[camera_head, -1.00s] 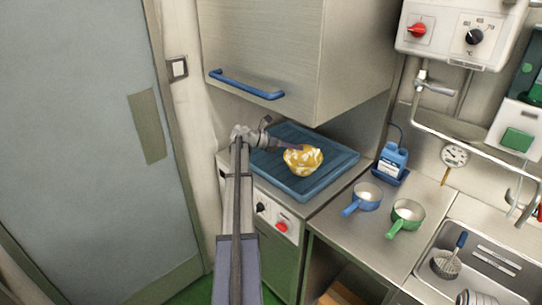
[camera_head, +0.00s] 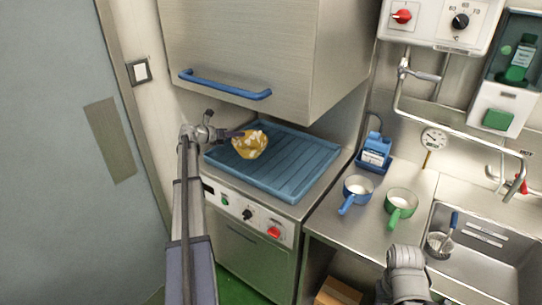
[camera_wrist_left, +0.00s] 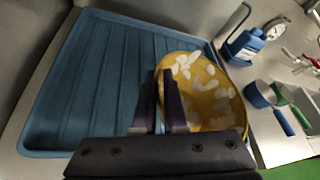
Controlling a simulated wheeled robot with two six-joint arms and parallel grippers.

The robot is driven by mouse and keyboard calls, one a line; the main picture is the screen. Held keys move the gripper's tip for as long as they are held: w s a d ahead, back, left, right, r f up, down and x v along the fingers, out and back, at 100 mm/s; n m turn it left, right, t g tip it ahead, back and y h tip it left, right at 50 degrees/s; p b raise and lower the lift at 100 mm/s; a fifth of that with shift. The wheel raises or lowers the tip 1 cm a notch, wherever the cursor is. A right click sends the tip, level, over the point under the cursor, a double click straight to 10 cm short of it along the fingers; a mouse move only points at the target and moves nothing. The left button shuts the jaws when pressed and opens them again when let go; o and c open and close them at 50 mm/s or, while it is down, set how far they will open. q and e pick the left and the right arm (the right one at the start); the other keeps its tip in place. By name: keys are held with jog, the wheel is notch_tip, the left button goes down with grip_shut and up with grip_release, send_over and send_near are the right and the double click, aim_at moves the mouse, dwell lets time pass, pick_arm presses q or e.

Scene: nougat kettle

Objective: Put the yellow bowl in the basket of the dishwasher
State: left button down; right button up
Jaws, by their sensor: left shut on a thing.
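The yellow bowl (camera_head: 250,145) has white patches and hangs tilted in my left gripper (camera_head: 236,134). It shows over the back left part of the blue ribbed basket (camera_head: 290,165); I cannot tell if it touches it. In the left wrist view, the fingers (camera_wrist_left: 171,100) are shut on the bowl's (camera_wrist_left: 215,95) near rim, and the basket (camera_wrist_left: 95,75) spreads to the left. The basket lies on the dishwasher (camera_head: 245,250), under its raised steel hood (camera_head: 240,50). My right gripper's fingers do not show; only a grey part of my arm is at the bottom right.
A blue pan (camera_head: 357,188) and a green pan (camera_head: 401,201) stand on the counter right of the dishwasher. A blue bottle (camera_head: 375,150) stands behind them. A sink (camera_head: 485,250) is further right. The hood's blue handle (camera_head: 225,86) hangs above the basket.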

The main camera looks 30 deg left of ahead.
pick_arm(q)
jog(key=shift+n+y, duration=0.6)
jog(key=w+f+b, duration=0.1)
jog(key=f+b, duration=0.2)
jog(key=w+f+b, duration=0.1)
jog(key=f+b, duration=0.2)
jog(key=b, duration=0.1)
jog(key=w+f+b, duration=0.1)
jog(key=f+b, duration=0.2)
jog(key=f, duration=0.1)
jog(key=shift+w+d, duration=0.25)
jog(key=shift+d, duration=0.1)
jog(key=shift+r, duration=0.1)
jog(key=c, duration=1)
grip_release()
jog(key=shift+r, duration=0.1)
jog(key=shift+f+p+v, duration=0.2)
jog(key=shift+p+v, duration=2.05)
jog(key=shift+v, duration=3.75)
